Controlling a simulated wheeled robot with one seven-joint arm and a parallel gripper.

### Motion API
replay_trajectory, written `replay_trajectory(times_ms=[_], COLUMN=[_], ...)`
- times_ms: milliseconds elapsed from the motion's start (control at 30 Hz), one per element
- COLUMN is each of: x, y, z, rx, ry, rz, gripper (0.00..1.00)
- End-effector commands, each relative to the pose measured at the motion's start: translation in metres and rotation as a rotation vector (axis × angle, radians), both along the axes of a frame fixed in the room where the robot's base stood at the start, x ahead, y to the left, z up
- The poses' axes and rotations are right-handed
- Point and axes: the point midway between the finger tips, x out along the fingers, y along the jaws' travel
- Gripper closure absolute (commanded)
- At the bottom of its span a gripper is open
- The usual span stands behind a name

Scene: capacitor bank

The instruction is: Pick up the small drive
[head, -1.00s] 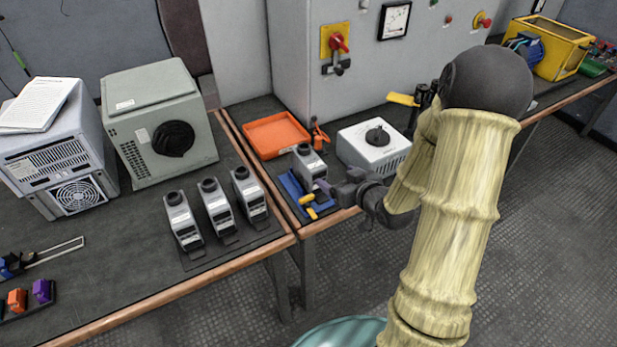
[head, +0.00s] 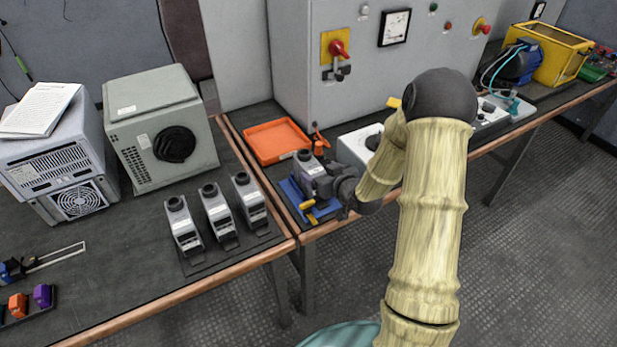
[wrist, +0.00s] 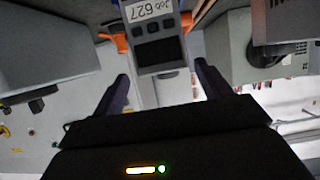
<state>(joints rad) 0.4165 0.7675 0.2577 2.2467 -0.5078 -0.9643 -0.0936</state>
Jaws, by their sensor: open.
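A small drive (head: 307,162), a grey box with a dark round knob on top, stands on a blue holder (head: 291,191) on the right-hand bench. My gripper (head: 323,184) is right at its near right side and hides part of it. In the wrist view the drive (wrist: 157,48) shows a "Job 627" label and a dark panel. It lies between the two dark fingers of my open gripper (wrist: 161,78), with gaps visible on both sides. Three similar grey units (head: 216,216) stand in a row on a dark mat on the left bench.
An orange tray (head: 275,141) is just behind the drive. Yellow-handled tools (head: 309,216) lie at the holder's front. A white box with a knob (head: 355,150) stands to the right, partly behind my arm. A grey cabinet (head: 300,60) rises behind.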

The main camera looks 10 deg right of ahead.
Motion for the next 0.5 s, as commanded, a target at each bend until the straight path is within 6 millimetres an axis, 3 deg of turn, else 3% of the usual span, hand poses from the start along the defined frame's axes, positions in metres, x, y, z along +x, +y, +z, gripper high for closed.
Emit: replay_trajectory(times_ms=[300,500], x=[0.036,0.044], y=[0.019,0.021], z=[-0.014,-0.018], rx=[0.001,0.000], ry=[-0.001,0.000], rz=[0.009,0.005], gripper=[0.24,0.24])
